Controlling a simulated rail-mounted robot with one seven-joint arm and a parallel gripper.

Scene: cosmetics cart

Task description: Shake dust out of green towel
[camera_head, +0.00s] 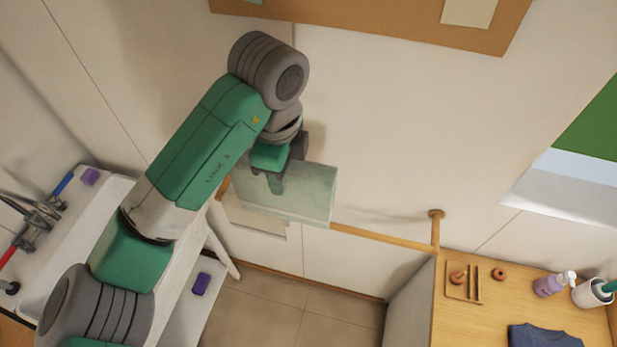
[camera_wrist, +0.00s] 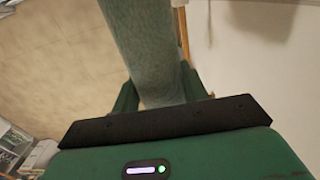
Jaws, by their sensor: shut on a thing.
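The pale green towel (camera_head: 308,193) hangs at the wooden wall rail (camera_head: 385,241), in front of it in the head view. Whether it still touches the rail I cannot tell. My gripper (camera_head: 276,182) is over the towel's left part and shut on it. In the wrist view the towel (camera_wrist: 146,45) runs up and away from between the green fingers of my gripper (camera_wrist: 160,100). The fingertips are partly hidden by the cloth and the gripper body.
A wooden counter at right holds a small wooden tray (camera_head: 453,293), a purple pump bottle (camera_head: 546,286), a white cup (camera_head: 590,292) and folded dark blue cloth (camera_head: 543,336).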

